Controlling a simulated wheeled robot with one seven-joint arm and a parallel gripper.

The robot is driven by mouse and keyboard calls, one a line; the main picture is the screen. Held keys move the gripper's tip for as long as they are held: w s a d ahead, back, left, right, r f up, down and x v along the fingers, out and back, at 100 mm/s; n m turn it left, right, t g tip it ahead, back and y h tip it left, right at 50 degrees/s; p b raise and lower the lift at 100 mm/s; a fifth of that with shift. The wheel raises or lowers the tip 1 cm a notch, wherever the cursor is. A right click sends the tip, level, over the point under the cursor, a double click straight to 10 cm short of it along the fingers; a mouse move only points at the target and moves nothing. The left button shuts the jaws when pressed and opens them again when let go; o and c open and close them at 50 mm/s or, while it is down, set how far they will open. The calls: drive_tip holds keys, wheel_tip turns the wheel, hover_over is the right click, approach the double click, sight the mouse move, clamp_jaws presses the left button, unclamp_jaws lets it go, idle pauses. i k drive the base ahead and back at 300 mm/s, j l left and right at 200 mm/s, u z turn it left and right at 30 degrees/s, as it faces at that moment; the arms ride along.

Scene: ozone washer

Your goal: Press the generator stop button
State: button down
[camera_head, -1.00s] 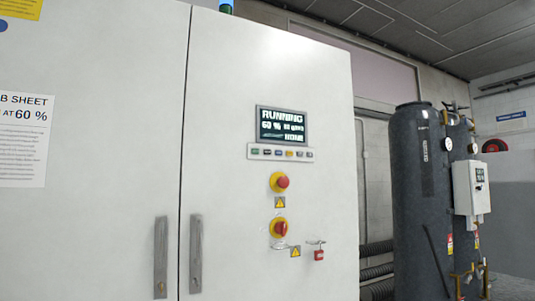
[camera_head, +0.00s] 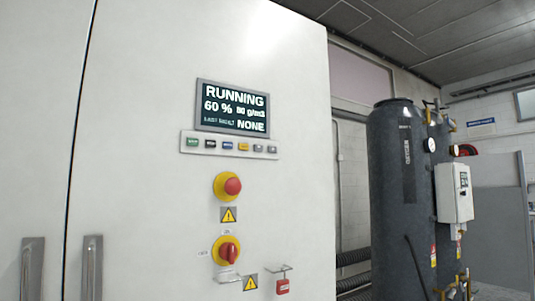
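A white cabinet (camera_head: 150,110) fills the left and middle of the view. On its door a dark display (camera_head: 233,107) reads RUNNING, 60 % and NONE. Below the display is a button strip (camera_head: 184,142) with a green button (camera_head: 192,142), a dark button (camera_head: 210,144), a blue button (camera_head: 228,146), a yellow button (camera_head: 243,147) and two grey ones. Their labels are too small to read, so I cannot tell which is stop. A red mushroom button (camera_head: 233,186) on a yellow base sits below the strip. My gripper is not in view.
A red rotary switch (camera_head: 229,253) on yellow and a red padlock (camera_head: 282,287) are lower on the door. Metal handles (camera_head: 92,268) stand at lower left.

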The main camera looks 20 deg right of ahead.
sight(208, 143)
drive_tip(key=i+l+z, duration=0.1)
drive_tip(key=i+z, duration=0.2)
drive_tip(key=i, duration=0.15)
drive_tip(key=i+z, duration=0.3)
drive_tip(key=i, duration=0.2)
